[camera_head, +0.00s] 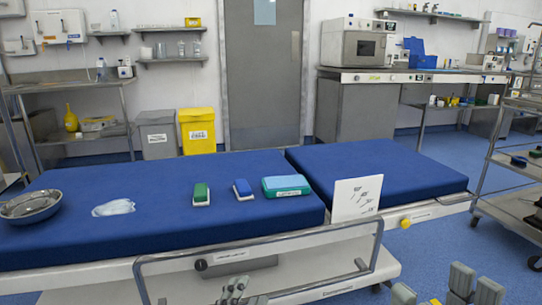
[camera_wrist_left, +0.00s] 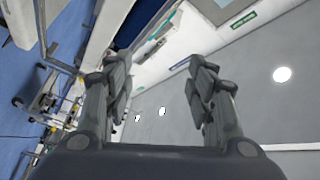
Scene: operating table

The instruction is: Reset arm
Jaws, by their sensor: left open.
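My left gripper (camera_head: 238,290) shows small and grey at the bottom edge of the head view, in front of the bed's side rail. In the left wrist view its two fingers (camera_wrist_left: 164,95) stand wide apart with nothing between them, so it is open and empty. Beyond the fingers are a pale grey surface with round lights and part of the room, seen tilted. More grey gripper parts, which look like my right gripper (camera_head: 450,288), rise at the lower right of the head view. They are cut off by the frame, and their opening is unclear.
A blue operating table (camera_head: 150,235) with a metal rail (camera_head: 260,246) crosses the view. On it are a steel bowl (camera_head: 30,207), a clear packet (camera_head: 114,208), a green brush (camera_head: 201,194), a blue brush (camera_head: 243,190), a teal box (camera_head: 286,187) and a white card (camera_head: 356,197).

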